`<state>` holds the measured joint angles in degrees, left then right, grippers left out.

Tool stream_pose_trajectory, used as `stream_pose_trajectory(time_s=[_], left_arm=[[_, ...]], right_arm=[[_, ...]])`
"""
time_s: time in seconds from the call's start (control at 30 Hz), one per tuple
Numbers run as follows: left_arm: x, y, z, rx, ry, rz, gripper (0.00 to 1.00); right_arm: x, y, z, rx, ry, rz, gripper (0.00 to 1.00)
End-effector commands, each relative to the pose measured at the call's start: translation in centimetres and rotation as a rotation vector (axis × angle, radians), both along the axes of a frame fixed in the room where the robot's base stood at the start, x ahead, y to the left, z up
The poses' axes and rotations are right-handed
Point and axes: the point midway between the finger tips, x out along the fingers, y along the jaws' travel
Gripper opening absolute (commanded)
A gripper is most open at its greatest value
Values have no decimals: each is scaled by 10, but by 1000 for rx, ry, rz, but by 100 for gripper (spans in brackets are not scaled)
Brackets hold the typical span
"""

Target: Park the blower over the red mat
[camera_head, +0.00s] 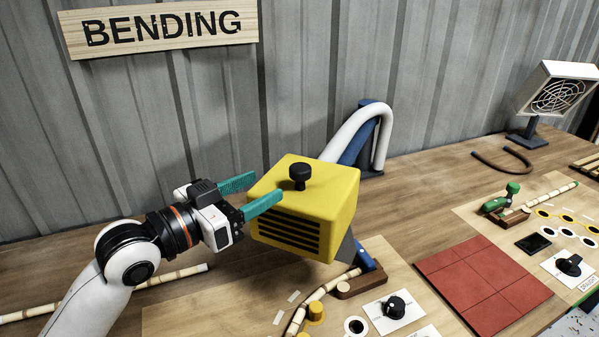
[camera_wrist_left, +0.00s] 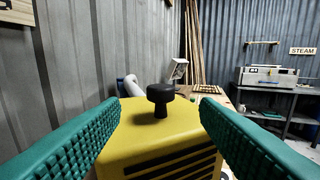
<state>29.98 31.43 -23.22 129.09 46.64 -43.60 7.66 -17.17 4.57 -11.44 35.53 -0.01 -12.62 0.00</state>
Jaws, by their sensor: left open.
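The blower is a yellow box (camera_head: 318,200) with dark side slots and a black knob (camera_head: 300,172) on top. It stands left of the red mat (camera_head: 482,283), a tiled square lying flat on the bench, and is not over it. My left gripper (camera_head: 256,192) is open at the blower's left side, its teal fingers pointing toward the knob. In the left wrist view the knob (camera_wrist_left: 161,95) stands ahead between the open fingers, with the yellow top (camera_wrist_left: 150,130) below. No contact with the knob is visible. My right gripper is out of view.
A white hose on a blue stand (camera_head: 370,140) is behind the blower. Bending jigs with bamboo pieces (camera_head: 322,290) and a dial (camera_head: 394,307) lie in front. A white fan unit (camera_head: 556,92) stands at the back right. A corrugated wall closes off the back.

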Motion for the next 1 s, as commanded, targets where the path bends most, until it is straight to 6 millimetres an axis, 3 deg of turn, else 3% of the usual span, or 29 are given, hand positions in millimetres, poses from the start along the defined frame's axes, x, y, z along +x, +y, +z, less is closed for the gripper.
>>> stream_pose_trajectory(time_s=[0.3,0.5,0.9,1.0], left_arm=[[44,-48,3,-3,1,-2,56],[62,-67,2,-1,1,-2,56],[68,-73,0,2,-1,-1,56],[67,-73,0,2,-1,-1,43]], right_arm=[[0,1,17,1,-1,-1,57],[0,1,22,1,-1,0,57],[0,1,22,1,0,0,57],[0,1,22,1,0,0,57]])
